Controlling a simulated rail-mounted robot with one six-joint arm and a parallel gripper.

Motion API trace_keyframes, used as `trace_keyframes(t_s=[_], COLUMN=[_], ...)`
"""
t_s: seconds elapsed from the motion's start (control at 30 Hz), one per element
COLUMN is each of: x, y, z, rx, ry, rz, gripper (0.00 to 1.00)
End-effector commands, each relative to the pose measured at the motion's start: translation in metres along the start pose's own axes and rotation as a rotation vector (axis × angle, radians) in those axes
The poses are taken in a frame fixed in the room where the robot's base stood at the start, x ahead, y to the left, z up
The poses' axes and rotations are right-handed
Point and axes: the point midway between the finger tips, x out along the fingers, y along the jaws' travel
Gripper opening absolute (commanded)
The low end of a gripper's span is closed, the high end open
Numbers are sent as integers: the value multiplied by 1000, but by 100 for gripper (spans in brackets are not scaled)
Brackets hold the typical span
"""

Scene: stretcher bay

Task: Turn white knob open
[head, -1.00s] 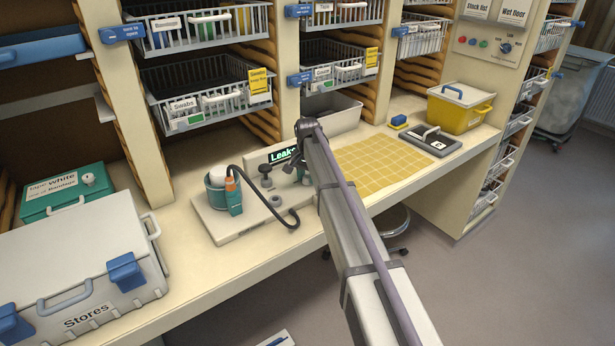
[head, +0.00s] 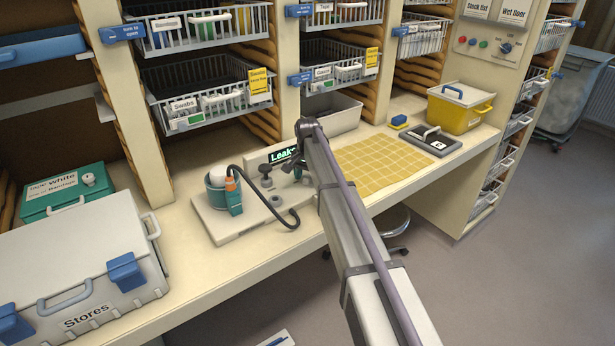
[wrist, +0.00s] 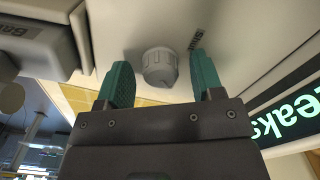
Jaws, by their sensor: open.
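A white knob (wrist: 159,67) with a ridged rim and a pointed side shows in the wrist view, on a pale panel beside dark lettering. My gripper (wrist: 162,76) is open, with one green fingertip on each side of the knob. Gaps show between the knob and both fingers, and I cannot see any contact. In the head view my arm reaches down to the pale bench unit (head: 222,229) with the lit Leak display (head: 281,156). My arm hides the knob there.
A yellow gridded mat (head: 380,163) lies to the right. The Stores case (head: 75,270) and green box (head: 65,200) stand left. Wire baskets (head: 210,105) hang above.

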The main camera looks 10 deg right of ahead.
Motion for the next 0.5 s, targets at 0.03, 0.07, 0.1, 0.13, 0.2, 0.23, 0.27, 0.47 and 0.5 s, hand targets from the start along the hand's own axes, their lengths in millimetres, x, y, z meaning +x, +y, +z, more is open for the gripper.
trace_keyframes(t_s=[0.03,0.07,0.1,0.13,0.2,0.23,0.27,0.47,0.5], x=[0,0,-1,-2,-8,-11,-16,-64,-74], y=[0,0,0,0,0,0,0,0,0], z=[0,0,0,0,0,0,0,0,0], rx=[0,0,0,0,0,0,0,0,0], ry=[0,0,0,0,0,0,0,0,0], rz=[0,0,0,0,0,0,0,0,0], gripper=[61,61,61,61,61,61,61,61,61])
